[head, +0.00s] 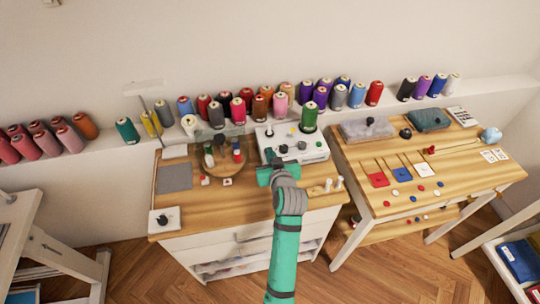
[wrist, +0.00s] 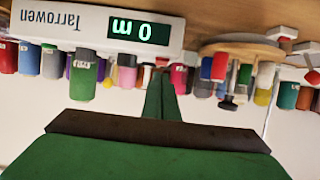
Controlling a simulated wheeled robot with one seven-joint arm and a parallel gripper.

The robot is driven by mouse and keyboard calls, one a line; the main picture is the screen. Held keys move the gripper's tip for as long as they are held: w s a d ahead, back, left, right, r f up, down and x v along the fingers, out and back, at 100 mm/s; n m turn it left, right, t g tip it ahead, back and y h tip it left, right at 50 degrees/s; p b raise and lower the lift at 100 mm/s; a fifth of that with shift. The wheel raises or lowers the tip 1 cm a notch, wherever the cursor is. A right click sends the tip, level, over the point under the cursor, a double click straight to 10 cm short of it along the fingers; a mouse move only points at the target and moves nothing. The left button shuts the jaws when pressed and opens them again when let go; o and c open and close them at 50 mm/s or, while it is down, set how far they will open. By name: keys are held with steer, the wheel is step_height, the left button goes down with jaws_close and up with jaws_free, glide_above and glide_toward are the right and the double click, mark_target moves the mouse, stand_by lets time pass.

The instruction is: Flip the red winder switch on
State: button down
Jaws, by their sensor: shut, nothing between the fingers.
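The white winder unit (head: 313,152) stands on the left wooden table with a green thread cone (head: 310,118) and dark knobs on it. In the wrist view, which is upside down, the unit's front (wrist: 40,18) reads "Tarrowen" and its display shows "0 m". My gripper (head: 267,173) is shut and empty, just in front of the unit's left end; its closed fingers show in the wrist view (wrist: 162,95). Two small white pieces with red tops, one left (head: 205,180) and one right (head: 227,181), sit left of my gripper. I cannot tell which red part is the winder switch.
A round wooden stand (head: 222,166) with small spools is left of my gripper. A white box with a black knob (head: 163,220) sits at the table's front left corner. Thread cones line the wall ledge. The right table (head: 440,175) holds cushions and coloured pieces.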

steer(key=shift+r, duration=0.1)
steer(key=r+v, duration=0.1)
steer(key=v, duration=1)
stand_by(0.4)
steer(key=shift+s+d+r, duration=0.1)
